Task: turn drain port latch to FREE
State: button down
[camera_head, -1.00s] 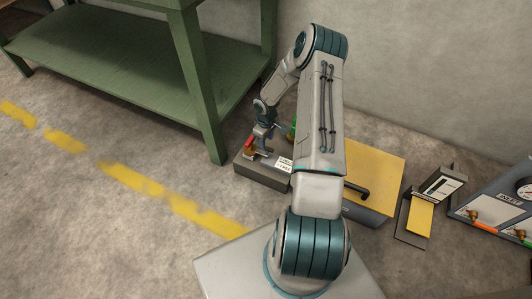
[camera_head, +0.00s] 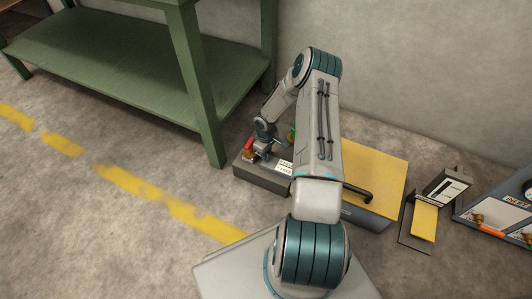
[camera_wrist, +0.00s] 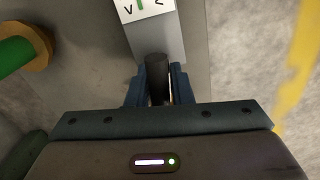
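The drain port unit is a low grey box (camera_head: 262,176) on the floor, with a white label (camera_head: 285,166) on its top. In the wrist view a dark upright handle (camera_wrist: 157,72), which looks like the latch's grip, stands by a grey bar below a white label (camera_wrist: 143,8) with a green mark. My gripper (camera_wrist: 158,82) has one blue finger on each side of this handle, very close to it. I cannot tell whether both fingers touch it. In the head view my gripper (camera_head: 263,149) is low over the box, beside a red part (camera_head: 249,144). The latch's setting is not readable.
A green cylinder with a yellow-brown collar (camera_wrist: 20,50) stands left of the fingers in the wrist view. A green bench (camera_head: 210,120) stands behind left. A yellow-topped case (camera_head: 378,170), a small stand (camera_head: 424,218) and a gauge panel (camera_head: 500,205) lie right. Floor at left is clear.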

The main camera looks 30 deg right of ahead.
jog(key=shift+m, duration=0.3)
jog(key=m, duration=0.3)
jog(key=shift+m, duration=0.3)
jog(key=m, duration=0.4)
jog(key=shift+s+m, duration=0.1)
jog(key=shift+m, duration=0.2)
jog(key=m, duration=0.4)
jog(key=shift+b, duration=0.35)
jog(key=m, duration=0.5)
jog(key=shift+d, duration=0.15)
jog(key=c, duration=1.3)
grip_release()
